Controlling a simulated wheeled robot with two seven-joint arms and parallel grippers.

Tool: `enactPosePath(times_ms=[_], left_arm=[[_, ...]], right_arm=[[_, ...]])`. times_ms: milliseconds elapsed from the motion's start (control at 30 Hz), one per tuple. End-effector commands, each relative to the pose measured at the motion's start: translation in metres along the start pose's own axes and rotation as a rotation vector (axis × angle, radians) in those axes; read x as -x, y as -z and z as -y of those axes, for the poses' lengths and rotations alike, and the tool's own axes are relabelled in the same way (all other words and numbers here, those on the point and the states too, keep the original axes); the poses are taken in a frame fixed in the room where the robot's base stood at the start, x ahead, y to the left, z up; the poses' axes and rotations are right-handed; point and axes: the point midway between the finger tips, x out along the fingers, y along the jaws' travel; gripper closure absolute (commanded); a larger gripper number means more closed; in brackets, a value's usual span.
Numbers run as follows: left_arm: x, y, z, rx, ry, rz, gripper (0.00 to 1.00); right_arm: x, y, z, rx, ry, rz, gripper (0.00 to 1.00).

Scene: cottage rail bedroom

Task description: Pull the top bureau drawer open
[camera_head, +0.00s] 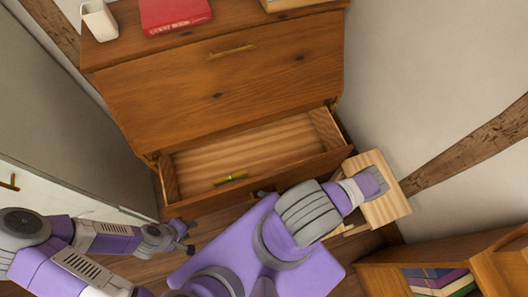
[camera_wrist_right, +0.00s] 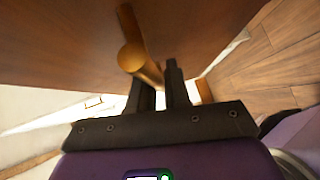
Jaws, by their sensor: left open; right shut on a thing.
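The wooden bureau (camera_head: 160,90) fills the upper middle of the head view. Its top drawer (camera_head: 325,165) stands pulled out below the slanted front, and its pale interior shows. The drawer's brass handle (camera_wrist_right: 131,55) shows in the right wrist view against the brown drawer front (camera_wrist_right: 60,40). My right gripper (camera_wrist_right: 162,85) is shut on this handle. In the head view my right arm and body hide most of that hand. My left gripper (camera_head: 190,237) is open and empty, below the drawer's left front corner and apart from it.
A small brass-and-green item (camera_head: 230,178) lies in the drawer. A wooden stool (camera_head: 392,205) is beside my right arm; a bookshelf (camera_head: 390,280) stands lower right. Walls flank the bureau.

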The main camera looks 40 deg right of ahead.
Motion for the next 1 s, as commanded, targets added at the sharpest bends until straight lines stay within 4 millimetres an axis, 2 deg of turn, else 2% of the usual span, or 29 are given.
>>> enactPosePath(times_ms=[100,300,800,833,933,1000], left_arm=[[-0.003,0.0,0.001,0.0,0.0,0.0,0.57],[-0.005,0.0,0.002,0.0,0.0,0.0,0.57],[-0.005,0.0,0.002,0.0,0.0,0.0,0.57],[-0.005,0.0,0.002,0.0,0.0,0.0,0.57],[-0.005,0.0,0.002,0.0,0.0,0.0,0.57],[-0.005,0.0,0.002,0.0,0.0,0.0,0.57]], right_arm=[[0.011,0.014,0.004,0.003,0.002,-0.011,1.0],[0.023,0.026,0.007,0.006,0.003,-0.016,1.0],[0.028,0.03,0.008,0.007,0.003,-0.016,1.0],[0.028,0.03,0.008,0.007,0.003,-0.016,0.78],[0.027,0.03,0.008,0.006,0.003,-0.016,0.63],[0.027,0.031,0.008,0.006,0.003,-0.016,0.63]])
